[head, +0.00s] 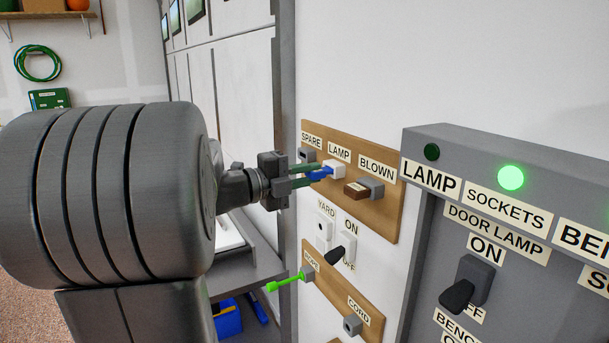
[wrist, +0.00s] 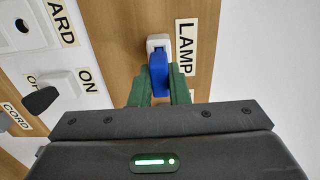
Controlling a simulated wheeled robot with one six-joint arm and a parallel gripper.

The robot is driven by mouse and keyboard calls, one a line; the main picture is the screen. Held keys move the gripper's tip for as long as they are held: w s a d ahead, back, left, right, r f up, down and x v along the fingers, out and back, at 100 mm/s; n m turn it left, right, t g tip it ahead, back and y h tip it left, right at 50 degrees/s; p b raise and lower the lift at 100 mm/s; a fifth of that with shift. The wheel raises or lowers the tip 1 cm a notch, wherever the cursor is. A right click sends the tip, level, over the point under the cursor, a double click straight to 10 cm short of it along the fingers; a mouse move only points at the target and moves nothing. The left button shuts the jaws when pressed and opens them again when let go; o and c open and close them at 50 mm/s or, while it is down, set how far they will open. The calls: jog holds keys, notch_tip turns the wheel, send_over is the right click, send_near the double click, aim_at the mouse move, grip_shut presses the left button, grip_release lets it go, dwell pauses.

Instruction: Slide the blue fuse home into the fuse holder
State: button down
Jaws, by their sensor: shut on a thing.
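The blue fuse (head: 320,174) is between the green fingers of my gripper (head: 304,176), which is shut on it. The fuse holder (head: 337,167) is a white block on the wooden board, under the LAMP label. The fuse's front end meets the holder's face, and in the wrist view the blue fuse (wrist: 159,76) points straight at the white holder (wrist: 158,42). I cannot tell how deep the fuse sits in it.
A grey holder (head: 306,155) marked SPARE is left of the lamp holder. A brown fuse (head: 356,190) sits in the BLOWN holder on the right. A grey panel (head: 420,200) juts out at right.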

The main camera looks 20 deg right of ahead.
jog(key=shift+w+d, duration=0.1)
jog(key=shift+d, duration=0.75)
jog(key=c, duration=1.3)
grip_release()
jog(key=s+a+b, duration=0.1)
jog(key=a+b, duration=0.2)
jog(key=a, duration=1)
jog(key=shift+a, duration=0.4)
jog(key=shift+d, duration=0.1)
jog(key=d+p, duration=0.1)
jog(key=d, duration=0.3)
jog(key=d+p, duration=0.1)
jog(key=d, duration=0.4)
jog(key=w+d+p, duration=0.1)
jog(key=d, duration=0.3)
jog(key=shift+d, duration=0.3)
jog(key=shift+a, duration=0.2)
